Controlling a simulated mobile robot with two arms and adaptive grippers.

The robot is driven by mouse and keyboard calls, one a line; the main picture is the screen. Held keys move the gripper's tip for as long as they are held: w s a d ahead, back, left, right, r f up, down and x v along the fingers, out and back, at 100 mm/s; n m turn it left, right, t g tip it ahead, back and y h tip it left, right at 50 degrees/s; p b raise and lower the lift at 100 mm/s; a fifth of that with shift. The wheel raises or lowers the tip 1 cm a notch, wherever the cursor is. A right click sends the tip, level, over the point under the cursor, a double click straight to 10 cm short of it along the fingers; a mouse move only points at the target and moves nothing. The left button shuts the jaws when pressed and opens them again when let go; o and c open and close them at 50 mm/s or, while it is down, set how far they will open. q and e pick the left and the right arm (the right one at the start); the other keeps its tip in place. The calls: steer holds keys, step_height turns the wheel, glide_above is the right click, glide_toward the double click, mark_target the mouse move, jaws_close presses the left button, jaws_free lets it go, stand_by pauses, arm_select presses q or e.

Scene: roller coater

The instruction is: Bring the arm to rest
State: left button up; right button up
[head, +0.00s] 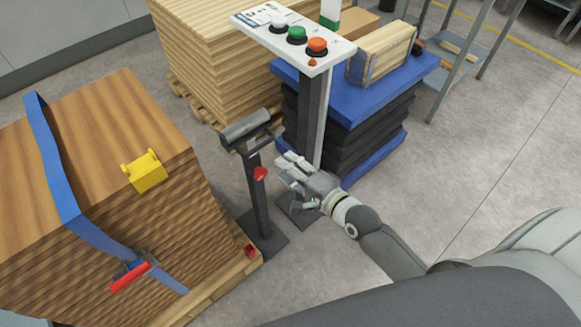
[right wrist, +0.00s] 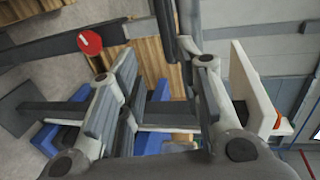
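My right gripper (head: 291,183) is in the middle of the head view, in front of the control post and just right of the black roller stand (head: 258,195). Its fingers are spread apart with nothing between them, and the right wrist view also shows the finger pads (right wrist: 160,100) apart. It appears clear of the stand, though the exact gap is hard to judge. My right arm (head: 388,250) reaches in from the lower right. My left gripper is not in view.
A white control panel (head: 270,48) with white, green and orange buttons tops the post. A blue lift table (head: 385,95) carries a wooden piece. A strapped wood stack (head: 110,120) with a yellow part (head: 147,172) stands left. Grey floor (head: 480,180) is open at right.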

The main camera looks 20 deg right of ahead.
stand_by(0.4)
steer(key=s+d+f+n+g+h+p, duration=0.15)
steer(key=s+f, duration=0.25)
steer(key=f, duration=0.5)
steer(key=s+d+f+n+g+h, duration=0.1)
steer(key=s+d+f+n+g, duration=0.2)
steer(key=f, duration=0.7)
steer(key=s+d+f+n+g+h+p, duration=0.1)
steer(key=s+f+n+g, duration=0.15)
steer(key=s+f, duration=0.45)
steer(key=s+f+n+g, duration=0.2)
steer(key=s+f, duration=0.3)
steer(key=s, duration=0.3)
steer(key=s+d+f+n+g+h+p, duration=0.1)
steer(key=s+f+n, duration=0.3)
steer(key=s, duration=0.5)
steer(key=s+f+n+g+h+p, duration=0.1)
steer(key=s+f+n+g, duration=0.2)
steer(key=s+f, duration=0.4)
steer(key=shift+s+d+f+n+g, duration=0.15)
steer(key=shift+s+f+n+g, duration=0.2)
steer(key=shift+s, duration=0.75)
steer(key=shift+o, duration=0.2)
